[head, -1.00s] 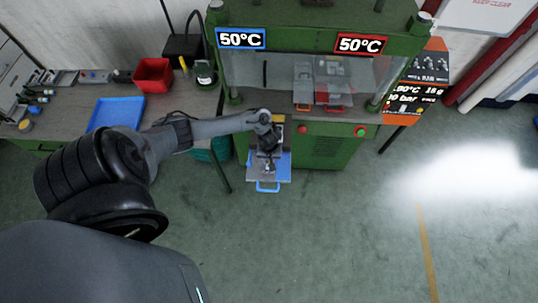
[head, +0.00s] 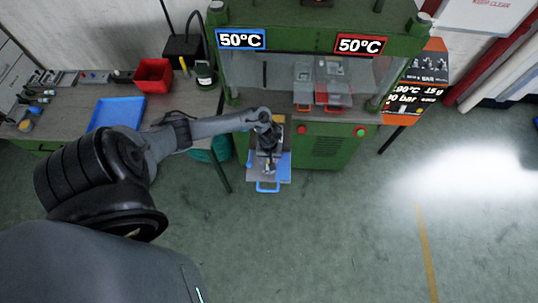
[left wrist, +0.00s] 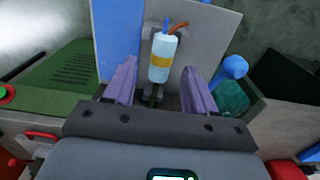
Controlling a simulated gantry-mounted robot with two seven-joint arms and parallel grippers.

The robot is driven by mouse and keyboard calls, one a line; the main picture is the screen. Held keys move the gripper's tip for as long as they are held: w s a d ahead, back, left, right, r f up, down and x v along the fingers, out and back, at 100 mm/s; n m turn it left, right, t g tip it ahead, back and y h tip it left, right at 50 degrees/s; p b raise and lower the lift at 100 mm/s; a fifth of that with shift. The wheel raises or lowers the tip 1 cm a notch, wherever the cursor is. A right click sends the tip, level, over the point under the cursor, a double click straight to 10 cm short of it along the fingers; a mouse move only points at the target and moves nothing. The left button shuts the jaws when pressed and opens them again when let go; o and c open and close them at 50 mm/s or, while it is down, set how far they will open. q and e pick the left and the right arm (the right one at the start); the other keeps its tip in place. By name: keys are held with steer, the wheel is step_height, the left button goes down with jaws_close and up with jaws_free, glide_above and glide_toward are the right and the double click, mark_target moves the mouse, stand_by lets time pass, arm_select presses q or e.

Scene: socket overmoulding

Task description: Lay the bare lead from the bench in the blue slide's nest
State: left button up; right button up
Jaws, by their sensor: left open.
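The lead (left wrist: 161,60) shows in the left wrist view as a pale cylinder with a yellow band and blue and orange wire ends. It lies over a grey block on the blue slide's plate; how deep it sits in the nest is hidden. My left gripper (left wrist: 160,72) is open, with one purple finger on each side of the lead and visible gaps. In the head view, my left gripper (head: 268,158) is over the blue slide (head: 283,166), whose blue handle points toward the bottom of the picture. My right gripper is not in view.
The green press (head: 325,147) stands behind the slide, with a red-handled mould (head: 334,88) inside. The bench at left holds a blue tray (head: 118,113), a red bin (head: 153,75) and several small parts. The floor right of the slide is clear.

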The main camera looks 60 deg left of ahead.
arm_select(q)
step_height(320, 180, up, 10)
steer(key=p, duration=0.2)
steer(key=shift+f, duration=0.15)
